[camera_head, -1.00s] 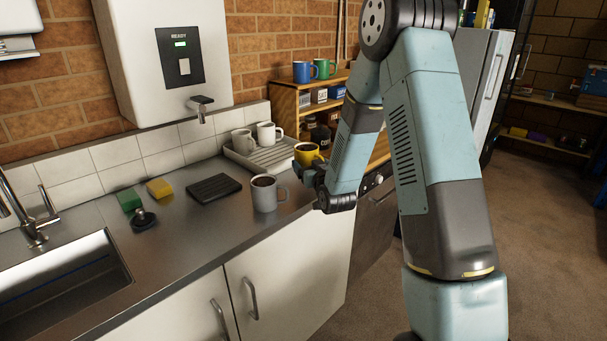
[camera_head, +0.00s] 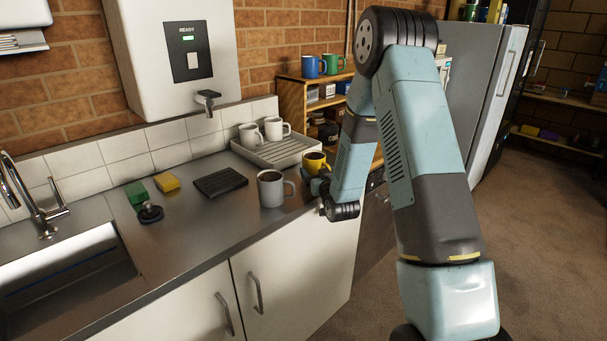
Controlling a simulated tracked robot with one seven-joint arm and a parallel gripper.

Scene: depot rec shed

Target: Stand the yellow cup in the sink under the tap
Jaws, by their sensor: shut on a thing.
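The yellow cup (camera_head: 313,160) is upright at the right end of the counter, close to the draining tray, with something dark inside. My gripper (camera_head: 316,181) is shut on it from the near right side; the fingers and the cup's lower part are largely hidden. I cannot tell whether the cup touches the counter. The steel sink (camera_head: 128,262) is at the far left, partly cut off by the frame.
A filled grey mug (camera_head: 271,188) stands left of my gripper. The draining tray (camera_head: 262,160) holds two pale mugs. A black ridged mat (camera_head: 220,183), yellow sponge (camera_head: 167,182), green sponge (camera_head: 137,195) and black plug (camera_head: 150,214) lie toward the sink. A water heater (camera_head: 160,60) overhangs the counter.

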